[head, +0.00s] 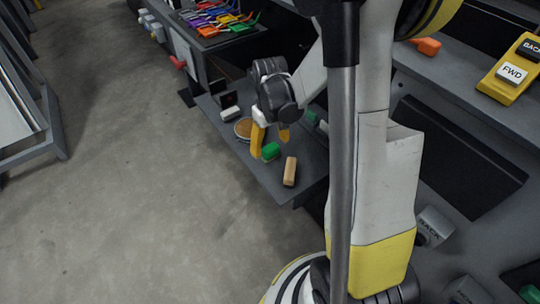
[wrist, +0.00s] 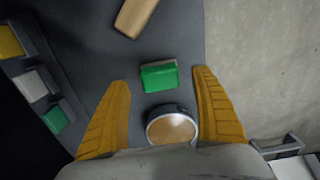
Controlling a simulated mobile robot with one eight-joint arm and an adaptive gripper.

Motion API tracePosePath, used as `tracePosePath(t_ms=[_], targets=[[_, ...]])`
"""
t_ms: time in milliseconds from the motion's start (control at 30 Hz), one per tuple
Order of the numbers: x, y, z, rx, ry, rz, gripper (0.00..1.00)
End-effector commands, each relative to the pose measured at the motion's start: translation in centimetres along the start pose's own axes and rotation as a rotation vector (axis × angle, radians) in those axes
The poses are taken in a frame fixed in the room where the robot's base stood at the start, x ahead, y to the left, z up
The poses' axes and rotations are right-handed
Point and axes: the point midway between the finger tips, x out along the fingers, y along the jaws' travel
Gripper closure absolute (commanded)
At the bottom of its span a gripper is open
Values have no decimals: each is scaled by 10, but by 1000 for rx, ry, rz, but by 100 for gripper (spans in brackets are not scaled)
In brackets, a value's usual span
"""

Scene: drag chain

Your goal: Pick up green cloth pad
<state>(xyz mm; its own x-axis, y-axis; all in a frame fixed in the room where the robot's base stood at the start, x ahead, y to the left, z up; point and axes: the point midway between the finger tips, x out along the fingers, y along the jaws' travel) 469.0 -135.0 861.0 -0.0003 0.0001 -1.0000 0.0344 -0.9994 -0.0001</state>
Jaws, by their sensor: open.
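The green cloth pad (head: 271,151) lies on the dark grey shelf just below my gripper's fingertips in the head view. In the wrist view the pad (wrist: 159,77) is a small green block with a paler edge, between and slightly beyond the tips. My gripper (head: 270,142) has two yellow fingers spread apart, with nothing between them. It also shows in the wrist view (wrist: 162,80), one finger on each side of the pad's line. The pad appears apart from both fingers.
A tan block (head: 290,171) lies near the shelf's front end. A round tan-topped tin (wrist: 172,126) sits close to the pad, toward my palm. A white block (head: 231,114) lies farther back. Open floor (head: 130,200) is to the left; colourful tools (head: 220,20) lie behind.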

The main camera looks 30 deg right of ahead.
Motion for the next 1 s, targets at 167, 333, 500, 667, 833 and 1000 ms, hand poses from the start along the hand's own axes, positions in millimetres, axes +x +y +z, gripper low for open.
tracePosePath(t_ms=[167,333,500,667,833,1000], targets=[[22,0,0,0,0,0,24],[20,0,0,0,0,0,24],[20,0,0,0,0,0,75],[20,0,0,0,0,0,81],[20,0,0,0,0,0,81],[4,0,0,0,0,0,81]])
